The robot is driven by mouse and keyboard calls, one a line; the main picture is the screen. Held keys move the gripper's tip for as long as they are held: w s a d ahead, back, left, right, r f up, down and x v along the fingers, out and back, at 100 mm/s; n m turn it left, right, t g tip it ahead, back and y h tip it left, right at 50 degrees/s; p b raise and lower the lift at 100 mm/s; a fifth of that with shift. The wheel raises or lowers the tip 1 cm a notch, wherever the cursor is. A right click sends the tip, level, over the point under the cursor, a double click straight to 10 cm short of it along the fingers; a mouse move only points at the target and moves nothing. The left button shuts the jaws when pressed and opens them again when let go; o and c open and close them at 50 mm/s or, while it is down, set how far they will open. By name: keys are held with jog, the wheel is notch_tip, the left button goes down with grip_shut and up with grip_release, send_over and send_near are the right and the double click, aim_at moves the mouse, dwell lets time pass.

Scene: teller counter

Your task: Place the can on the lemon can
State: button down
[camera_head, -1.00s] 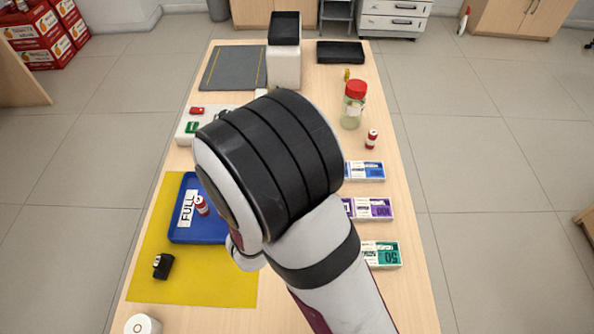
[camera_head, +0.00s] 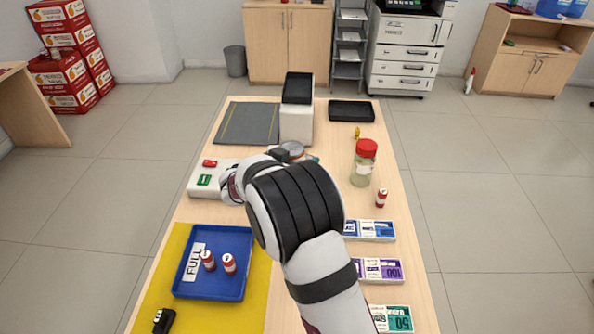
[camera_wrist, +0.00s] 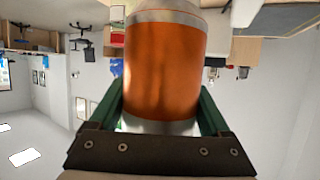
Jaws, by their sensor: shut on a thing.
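A large orange can (camera_wrist: 165,60) with silver rims fills the middle of the wrist view. My gripper (camera_wrist: 163,100) is shut on it, with a green finger on each side. In the head view the silver top of a can (camera_head: 293,148) shows past my wrist, near the pale block at mid-table. My gripper is mostly hidden behind my arm there. I cannot pick out a can marked as lemon in either view; my arm hides part of the table.
A blue tray (camera_head: 240,287) with two small red-and-white cylinders lies on a yellow mat (camera_head: 252,312). A red-lidded jar (camera_head: 364,170), a small red cylinder (camera_head: 382,198) and banknote trays (camera_head: 370,230) line the right side. A black-topped white block (camera_head: 297,125) stands behind.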

jog(key=shift+a+f, duration=0.1)
jog(key=shift+f, duration=1.9)
grip_release()
jog(key=shift+f, duration=0.15)
